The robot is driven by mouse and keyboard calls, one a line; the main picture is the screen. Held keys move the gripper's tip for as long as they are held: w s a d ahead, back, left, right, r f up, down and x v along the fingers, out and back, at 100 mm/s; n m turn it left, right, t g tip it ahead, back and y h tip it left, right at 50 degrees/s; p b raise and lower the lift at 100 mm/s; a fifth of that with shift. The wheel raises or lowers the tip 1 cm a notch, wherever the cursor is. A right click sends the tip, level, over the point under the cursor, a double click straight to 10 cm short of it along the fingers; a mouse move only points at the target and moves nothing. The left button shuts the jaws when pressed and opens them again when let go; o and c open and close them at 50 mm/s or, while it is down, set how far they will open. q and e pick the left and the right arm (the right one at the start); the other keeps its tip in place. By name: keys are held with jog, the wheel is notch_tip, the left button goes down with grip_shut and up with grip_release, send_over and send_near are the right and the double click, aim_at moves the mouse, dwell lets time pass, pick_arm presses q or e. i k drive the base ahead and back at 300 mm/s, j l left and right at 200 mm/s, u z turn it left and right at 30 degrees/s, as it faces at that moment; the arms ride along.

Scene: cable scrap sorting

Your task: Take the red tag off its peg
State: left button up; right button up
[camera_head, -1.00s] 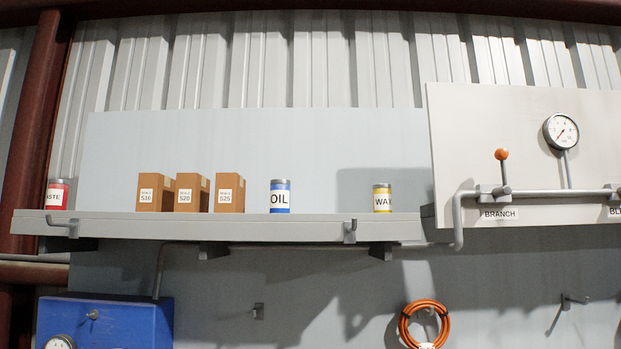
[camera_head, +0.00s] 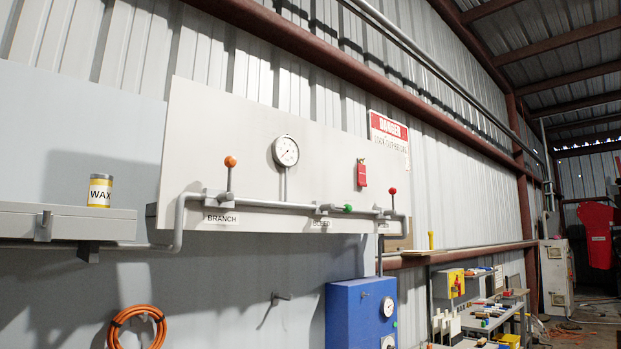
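The red tag (camera_head: 361,174) hangs on the grey panel (camera_head: 235,130), at the panel's right part, above the pipe. A small peg seems to show at its top, but it is too small to make out clearly. Neither of my grippers is in the view.
A pipe (camera_head: 262,204) with an orange-knobbed lever (camera_head: 230,162), a green handle (camera_head: 347,208) and a red-knobbed lever (camera_head: 392,191) runs below the tag. A gauge (camera_head: 286,151) sits left of it. A blue box (camera_head: 358,312) is below. A shelf (camera_head: 65,222) with a WAX can (camera_head: 100,190) stands left. A cluttered bench (camera_head: 480,318) is at right.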

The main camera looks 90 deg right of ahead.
aim_at(361, 169)
jog(key=z, duration=3.1)
jog(key=i+l, duration=0.25)
jog(key=l, duration=0.2)
jog(key=i+l+u, duration=0.15)
jog(key=l, duration=0.2)
jog(key=i+l+u, duration=0.15)
jog(key=l, duration=0.2)
jog(key=i+l+u, duration=0.15)
jog(key=l, duration=0.25)
jog(key=i+l+u, duration=0.15)
jog(key=l, duration=0.25)
jog(key=l+u, duration=0.15)
jog(key=l, duration=0.25)
jog(key=i+l+u, duration=0.15)
jog(key=l+u, duration=0.25)
jog(key=l, duration=0.65)
jog(key=l+u, duration=0.4)
jog(key=l, duration=0.7)
jog(key=l+u, duration=0.15)
jog(key=l, duration=0.6)
jog(key=l+u, duration=0.2)
jog(key=l, duration=0.5)
jog(key=k+l+u, duration=0.15)
jog(key=l, duration=0.6)
